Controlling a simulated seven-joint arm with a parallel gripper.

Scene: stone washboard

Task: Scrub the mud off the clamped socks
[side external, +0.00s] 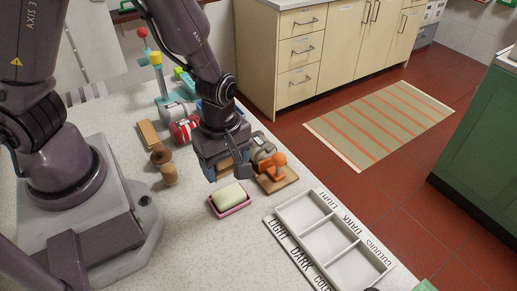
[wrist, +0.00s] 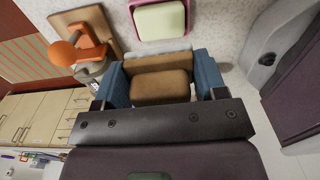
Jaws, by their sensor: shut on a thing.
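My gripper (side external: 226,166) is low over the pale worktop, behind the soap dish. In the wrist view its blue-sided jaws (wrist: 161,78) are closed around a brown block (wrist: 160,88), with a tan strip at its far edge; it may be a scrubbing brush. A grey roll-like piece (side external: 262,149) sits beside an orange clamp (side external: 274,164) on a wooden board (side external: 279,183), right of my gripper. The clamp also shows at upper left in the wrist view (wrist: 72,50). I cannot make out a sock or mud clearly. The block's underside is hidden.
Pale soap (side external: 232,195) lies in a pink dish (side external: 235,208) just in front. Worktop is bare at front left.

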